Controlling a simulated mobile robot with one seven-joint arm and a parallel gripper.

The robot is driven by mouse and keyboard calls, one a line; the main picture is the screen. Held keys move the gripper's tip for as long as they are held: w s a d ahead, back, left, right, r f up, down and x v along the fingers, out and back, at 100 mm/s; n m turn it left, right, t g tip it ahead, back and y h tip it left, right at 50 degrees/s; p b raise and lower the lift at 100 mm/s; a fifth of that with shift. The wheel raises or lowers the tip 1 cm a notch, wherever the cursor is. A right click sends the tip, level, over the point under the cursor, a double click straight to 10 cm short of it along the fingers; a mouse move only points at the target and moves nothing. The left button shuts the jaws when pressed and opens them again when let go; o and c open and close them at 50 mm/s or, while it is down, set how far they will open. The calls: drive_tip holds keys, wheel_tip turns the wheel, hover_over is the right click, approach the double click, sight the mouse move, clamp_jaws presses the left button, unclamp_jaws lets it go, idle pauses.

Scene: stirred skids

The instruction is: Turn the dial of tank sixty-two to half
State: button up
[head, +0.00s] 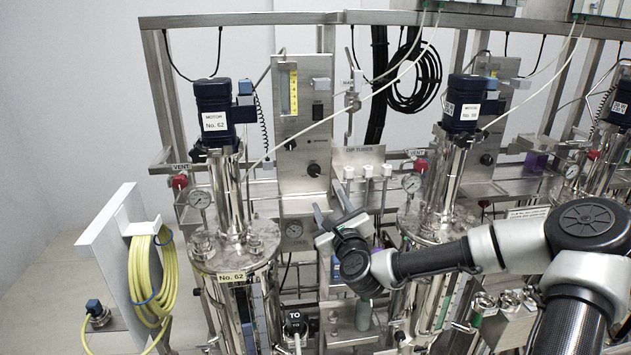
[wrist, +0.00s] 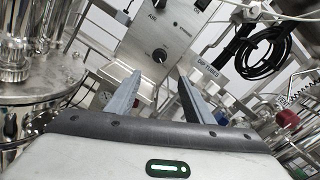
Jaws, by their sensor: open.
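Tank sixty-two (head: 240,262) is the steel vessel at left in the head view, labelled No. 62, with a blue motor (head: 212,112) above it. Beside it stands a steel control panel (head: 300,120). A round black dial (head: 314,170) is low on this panel. In the wrist view a dark dial (wrist: 160,55) with a pale mark sits on the panel, beyond the fingertips and between them. My gripper (head: 331,204) is open and empty, in front of and below the dial in the head view. Its two fingers (wrist: 160,84) are apart and do not appear to touch the dial.
A dip tubes box (head: 362,160) with white caps is right of the panel. Another tank (head: 428,225) stands right of my gripper. A yellow hose (head: 147,275) hangs at left; black cables (head: 415,75) hang behind.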

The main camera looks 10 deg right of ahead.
sight(315, 173)
drive_tip(key=w, duration=1.1)
drive_tip(key=w+a, duration=0.1)
drive_tip(key=w, duration=0.5)
drive_tip(key=shift+w+p, duration=0.15)
drive_tip(key=shift+p, duration=0.25)
drive_tip(key=c, duration=1)
